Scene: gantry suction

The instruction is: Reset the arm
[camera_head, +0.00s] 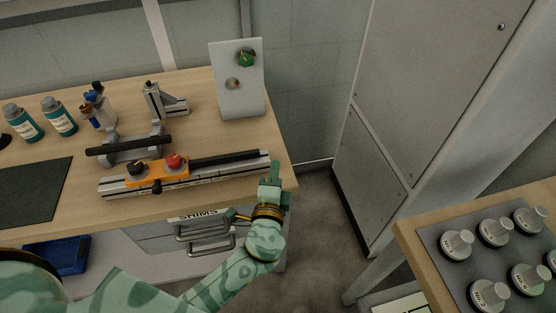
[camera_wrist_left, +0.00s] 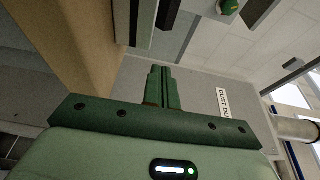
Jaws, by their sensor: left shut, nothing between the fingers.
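My left arm comes in from the lower left in the head view. My left gripper (camera_head: 275,172) is at the right end of the wooden bench (camera_head: 205,92), close to the end of a metal rail with an orange slide (camera_head: 165,174). In the left wrist view the two green fingers of the gripper (camera_wrist_left: 160,72) are together, with nothing between them. Whether the gripper touches the rail or bench edge I cannot tell. My right gripper is not in view.
A white panel (camera_head: 238,98) with a green knob stands at the bench's back right. Bottles (camera_head: 59,117) and a black bar on a stand (camera_head: 130,145) are on the bench. A second table (camera_head: 426,258) holds several grey-capped pieces at right. Floor (camera_head: 325,215) between is clear.

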